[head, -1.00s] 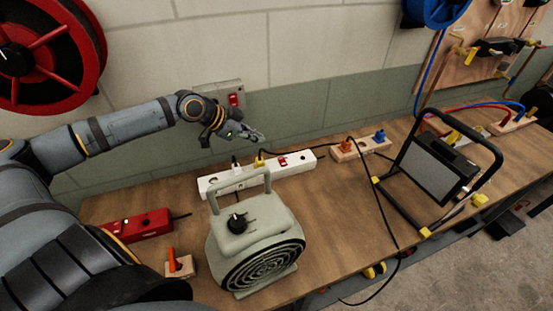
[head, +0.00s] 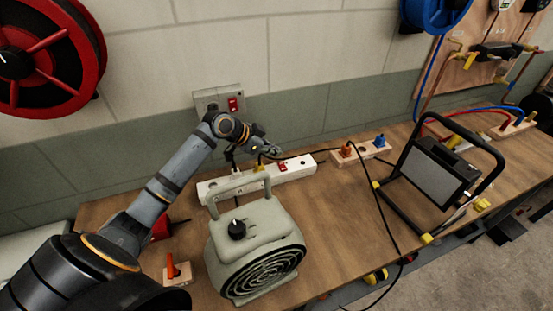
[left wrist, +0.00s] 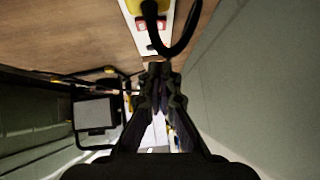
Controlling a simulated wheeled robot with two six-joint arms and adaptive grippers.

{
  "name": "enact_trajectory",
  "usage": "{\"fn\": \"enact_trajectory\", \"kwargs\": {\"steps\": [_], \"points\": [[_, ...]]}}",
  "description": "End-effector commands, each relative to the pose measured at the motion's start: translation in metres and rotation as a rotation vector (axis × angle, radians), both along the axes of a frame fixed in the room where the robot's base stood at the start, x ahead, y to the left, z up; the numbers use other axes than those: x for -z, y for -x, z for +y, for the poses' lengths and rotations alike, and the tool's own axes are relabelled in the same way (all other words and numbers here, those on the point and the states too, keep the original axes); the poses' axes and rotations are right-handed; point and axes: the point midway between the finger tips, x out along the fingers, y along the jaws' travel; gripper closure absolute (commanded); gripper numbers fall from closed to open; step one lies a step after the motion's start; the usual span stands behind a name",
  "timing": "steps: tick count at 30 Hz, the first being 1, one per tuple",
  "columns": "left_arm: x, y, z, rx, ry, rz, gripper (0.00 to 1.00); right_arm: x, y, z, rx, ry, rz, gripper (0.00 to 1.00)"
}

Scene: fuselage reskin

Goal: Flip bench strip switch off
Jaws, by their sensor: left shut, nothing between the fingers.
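The white bench strip (head: 300,171) lies along the back of the wooden bench, with plugs in its left part. Its red switch (head: 283,167) is near the right end; it also shows in the left wrist view (left wrist: 150,24), just past the fingers. Whether the switch is on or off cannot be told. My left gripper (head: 279,150) is shut and empty, just above and behind the strip near the switch, and apart from it as far as I can tell. In the left wrist view its fingers (left wrist: 160,70) are together. My right gripper is not in view.
A grey fan heater (head: 255,245) stands in front of the strip. A wall socket (head: 218,101) with a red switch is behind my arm. A yellow plug (left wrist: 150,6) with a black cable stands close to the fingers. A work light (head: 440,170) stands to the right.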

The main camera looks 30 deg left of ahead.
Motion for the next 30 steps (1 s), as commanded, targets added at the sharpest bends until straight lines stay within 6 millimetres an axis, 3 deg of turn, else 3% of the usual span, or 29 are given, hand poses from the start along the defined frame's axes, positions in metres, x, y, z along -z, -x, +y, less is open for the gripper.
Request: {"fn": "enact_trajectory", "kwargs": {"steps": [2, 10, 30], "points": [[0.009, -0.009, -0.009, 0.000, 0.008, 0.003, 1.00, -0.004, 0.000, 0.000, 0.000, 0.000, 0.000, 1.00], [0.045, -0.011, -0.003, 0.000, 0.001, 0.005, 1.00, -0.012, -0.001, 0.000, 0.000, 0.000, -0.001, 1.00], [0.057, -0.013, 0.000, 0.000, 0.001, 0.005, 1.00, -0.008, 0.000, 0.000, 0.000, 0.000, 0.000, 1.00]]}}
